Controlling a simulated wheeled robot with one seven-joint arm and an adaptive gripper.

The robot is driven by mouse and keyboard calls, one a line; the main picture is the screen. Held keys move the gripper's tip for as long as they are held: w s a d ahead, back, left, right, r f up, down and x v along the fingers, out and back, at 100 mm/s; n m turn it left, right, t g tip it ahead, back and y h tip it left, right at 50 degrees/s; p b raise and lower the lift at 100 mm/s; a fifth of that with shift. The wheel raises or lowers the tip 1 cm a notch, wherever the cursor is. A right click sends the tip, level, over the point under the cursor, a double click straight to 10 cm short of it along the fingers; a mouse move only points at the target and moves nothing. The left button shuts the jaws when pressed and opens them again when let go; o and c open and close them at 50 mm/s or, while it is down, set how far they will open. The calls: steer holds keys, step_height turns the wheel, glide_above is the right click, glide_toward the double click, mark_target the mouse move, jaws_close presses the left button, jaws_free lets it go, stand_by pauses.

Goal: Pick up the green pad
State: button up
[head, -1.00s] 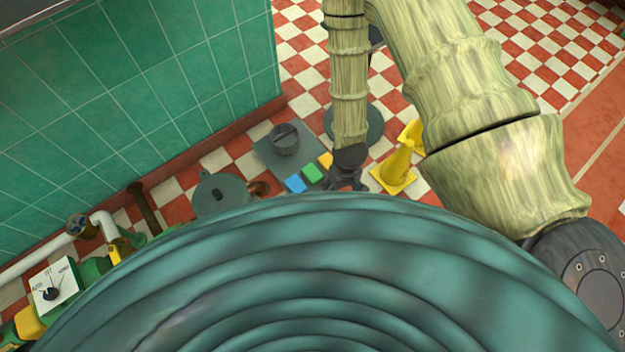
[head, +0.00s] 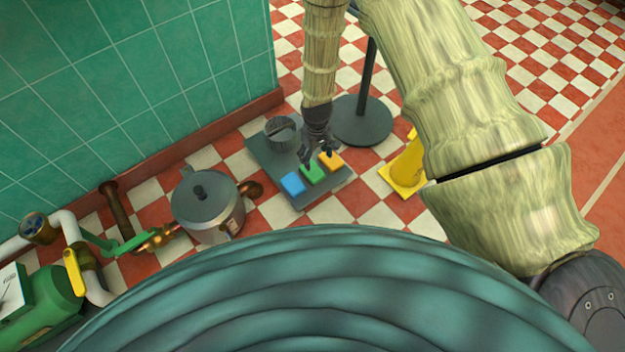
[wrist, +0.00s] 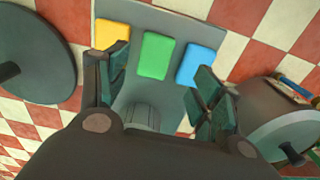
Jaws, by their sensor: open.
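The green pad (head: 312,174) lies on a grey board between a blue pad (head: 292,183) and a yellow-orange pad (head: 331,160). In the wrist view the green pad (wrist: 155,55) shows whole, ahead of the gap between my fingers. My gripper (head: 318,158) is open and empty, close over the green pad in the head view, partly covering its far edge. In the wrist view my gripper (wrist: 155,85) has a finger on either side of the gap, the left one overlapping the yellow pad (wrist: 112,36) and the right one near the blue pad (wrist: 200,64).
The grey board (head: 272,160) also bears a dark round knob (head: 280,130). A round stand base (head: 362,122) lies behind. The green tiled wall (head: 130,80) bounds the left.

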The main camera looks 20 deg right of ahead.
steer(key=w+f+b, duration=0.2)
steer(key=w, duration=0.1)
steer(key=b, duration=0.2)
glide_above(312, 170)
steer(key=shift+w+d+f, duration=0.1)
steer(key=shift+f, duration=1.25)
steer(key=shift+w+d+f, duration=0.1)
steer(key=shift+f, duration=1.25)
steer(key=f+b, duration=0.3)
steer(key=f, duration=0.2)
steer(key=shift+s+a+b, duration=0.15)
steer(key=shift+s+b, duration=0.05)
steer(key=shift+b, duration=0.2)
steer(key=shift+c, duration=0.2)
steer(key=c, duration=0.7)
steer(key=shift+r, duration=0.1)
steer(key=shift+c, duration=0.2)
